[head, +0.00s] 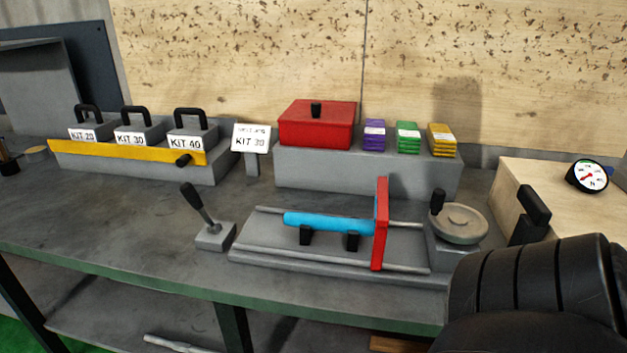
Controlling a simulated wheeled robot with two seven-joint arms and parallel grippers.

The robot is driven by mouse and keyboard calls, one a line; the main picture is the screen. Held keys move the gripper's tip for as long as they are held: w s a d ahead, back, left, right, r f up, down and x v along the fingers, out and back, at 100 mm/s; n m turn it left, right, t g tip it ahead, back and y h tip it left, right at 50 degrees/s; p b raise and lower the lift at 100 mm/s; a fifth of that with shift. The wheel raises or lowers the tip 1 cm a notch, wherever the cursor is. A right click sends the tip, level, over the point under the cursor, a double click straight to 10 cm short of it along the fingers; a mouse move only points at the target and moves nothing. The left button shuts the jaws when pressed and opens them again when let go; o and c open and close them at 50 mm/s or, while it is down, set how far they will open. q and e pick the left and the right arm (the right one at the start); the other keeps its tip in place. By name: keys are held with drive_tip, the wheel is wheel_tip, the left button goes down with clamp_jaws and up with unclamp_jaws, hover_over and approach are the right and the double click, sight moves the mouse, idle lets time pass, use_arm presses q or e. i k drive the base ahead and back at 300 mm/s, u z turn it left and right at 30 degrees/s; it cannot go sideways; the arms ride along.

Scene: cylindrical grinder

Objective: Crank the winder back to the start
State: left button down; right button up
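The winder is a grey round handwheel (460,223) with an upright black crank knob (437,200) at its left rim, on a grey block at the right end of the grinder bed (330,262). A red upright plate (381,224) stands across the two rails, at the right end of a blue cylinder (328,222) resting on black supports. My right arm fills the lower right corner. Two black blocks beyond it look like my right gripper's fingers (530,216), right of the handwheel and apart from it. Their opening is unclear. My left gripper is out of view.
A black-knobbed lever (203,217) stands left of the bed. Behind are a red lidded box (316,125), coloured stacks (407,136), a KIT 30 sign (251,139) and kit weights behind a yellow bar (125,152). A wooden box (508,190) and dial gauge (588,176) stand right.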

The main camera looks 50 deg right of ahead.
sight(456, 222)
drive_tip(key=u, duration=1.2)
drive_tip(key=k, duration=1.1)
drive_tip(key=z, duration=2.2)
